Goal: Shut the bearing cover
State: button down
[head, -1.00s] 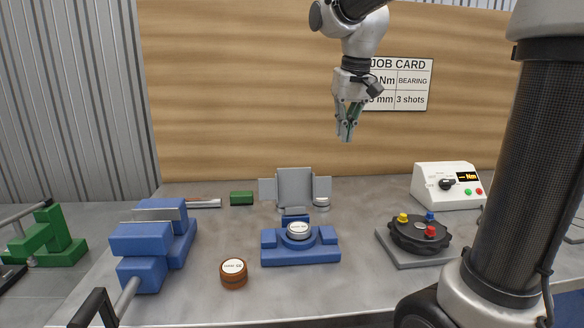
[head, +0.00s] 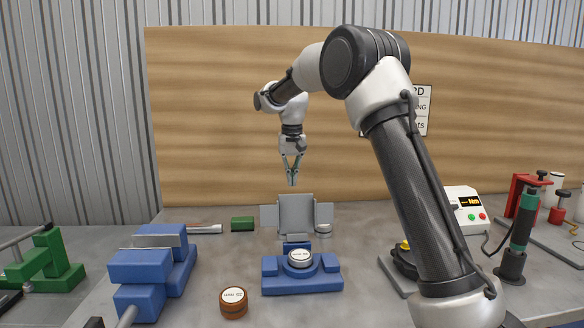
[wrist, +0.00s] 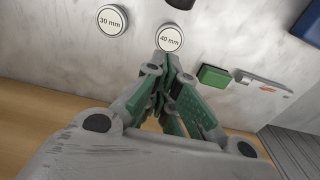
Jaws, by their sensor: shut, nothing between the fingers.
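The bearing cover (head: 296,213) is a grey plate with side flaps. It stands upright, open, at the back of the blue bearing block (head: 302,284). A silver-topped round piece (head: 300,257) sits in the block's seat. My gripper (head: 292,184) points down above the cover's top edge, apart from it as far as I can tell, with its fingers shut and empty. In the wrist view my gripper (wrist: 165,62) shows its green-padded fingers close together. I cannot make out the cover there.
A brown round jar (head: 233,301) stands front left of the block. A blue vise (head: 155,267) is at left. A green block (head: 242,224) lies behind. The wrist view shows discs marked 30 mm (wrist: 112,20) and 40 mm (wrist: 170,38). A meter box (head: 466,208) stands right.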

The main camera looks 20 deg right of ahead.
jog(key=s+f, duration=0.3)
jog(key=shift+s+a, duration=0.3)
jog(key=shift+a, duration=0.05)
jog(key=shift+r, duration=0.15)
